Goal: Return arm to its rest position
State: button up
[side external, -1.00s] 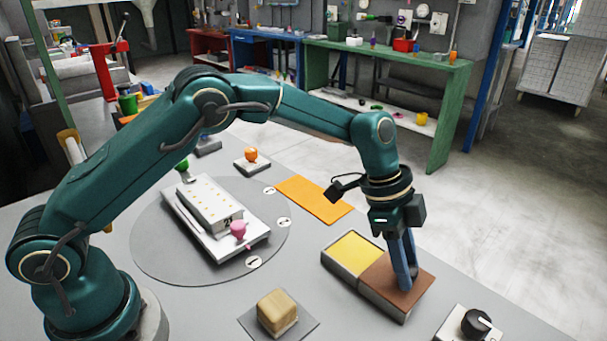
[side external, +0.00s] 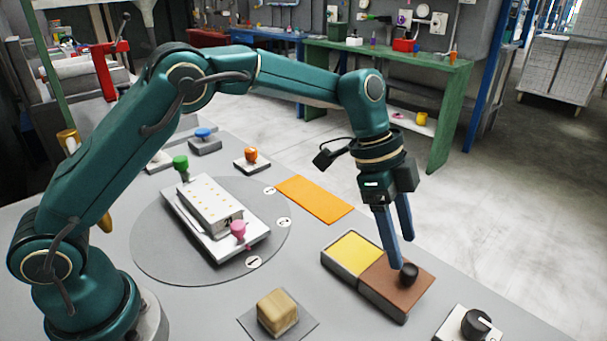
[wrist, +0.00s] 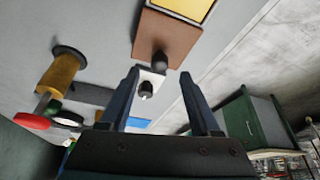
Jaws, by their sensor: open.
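My gripper (side external: 402,252) is open, with its blue fingers pointing down above the brown pad (side external: 385,294). A small black knob-like piece (side external: 409,275) stands on that pad just below the fingertips, apart from them as far as I can tell. In the wrist view my gripper (wrist: 160,74) has its two fingers spread with nothing held between them. The black piece (wrist: 159,60) shows beyond the fingertips on the brown pad (wrist: 168,35). My arm is bent high over the table.
A yellow pad (side external: 354,255) adjoins the brown one. A round plate (side external: 150,255) carries a white press (side external: 210,207) with a pink knob (side external: 238,229). A tan block (side external: 277,311), a black dial (side external: 476,323) and an orange strip (side external: 313,199) lie around. Air above is clear.

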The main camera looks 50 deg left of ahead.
jog(key=shift+w+a+r, duration=0.1)
jog(key=shift+a+r, duration=0.05)
jog(key=shift+r, duration=0.15)
jog(key=s+a+r+n+t+y, duration=0.1)
jog(key=s+a+r+n+t, duration=0.2)
jog(key=r, duration=0.4)
jog(key=s+a+r+t, duration=0.1)
jog(key=s+a+r, duration=0.3)
jog(key=a+r, duration=0.15)
jog(key=s+a+f+n+y, duration=0.1)
jog(key=s+a+f+n, duration=0.2)
jog(key=s+n, duration=0.3)
jog(key=s+a+f+n+y, duration=0.2)
jog(key=s+a+f+n, duration=0.1)
jog(key=s+n, duration=0.3)
jog(key=shift+s+a+f, duration=0.4)
jog(key=shift+s+a, duration=0.35)
jog(key=shift+s, duration=0.4)
